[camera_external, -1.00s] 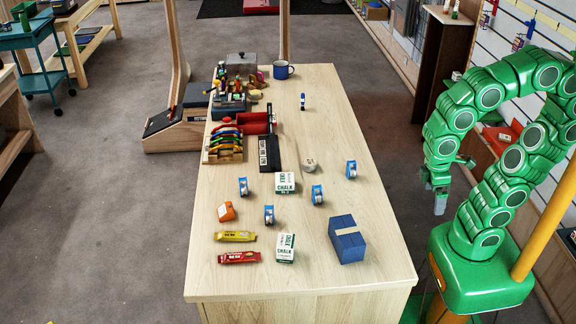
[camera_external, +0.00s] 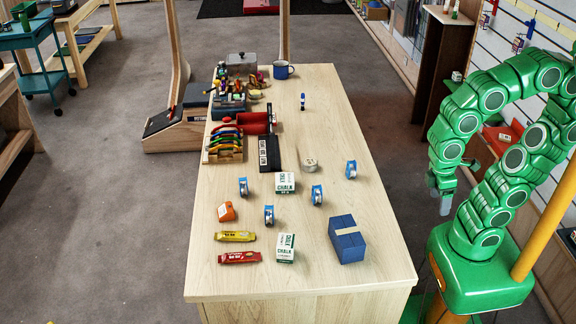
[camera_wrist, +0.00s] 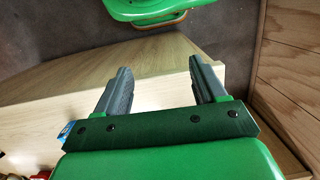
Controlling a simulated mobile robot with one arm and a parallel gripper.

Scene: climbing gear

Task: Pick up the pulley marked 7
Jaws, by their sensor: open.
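Several small blue pulleys stand apart on the wooden table in the external view: one at the left (camera_external: 243,187), one in front of it (camera_external: 269,215), one in the middle (camera_external: 317,194) and one at the right (camera_external: 351,169). Their markings are too small to read, so I cannot tell which is marked 7. My gripper (camera_external: 446,205) hangs off the right side of the table, clear of the pulleys. In the wrist view my gripper (camera_wrist: 160,80) is open with nothing between its fingers.
The table (camera_external: 215,285) also holds white chalk boxes (camera_external: 286,248), a blue block (camera_external: 347,240), yellow (camera_external: 236,237) and red (camera_external: 240,257) bars, an orange item (camera_external: 227,211) and a round roll (camera_external: 310,165). Gear crowds its far left.

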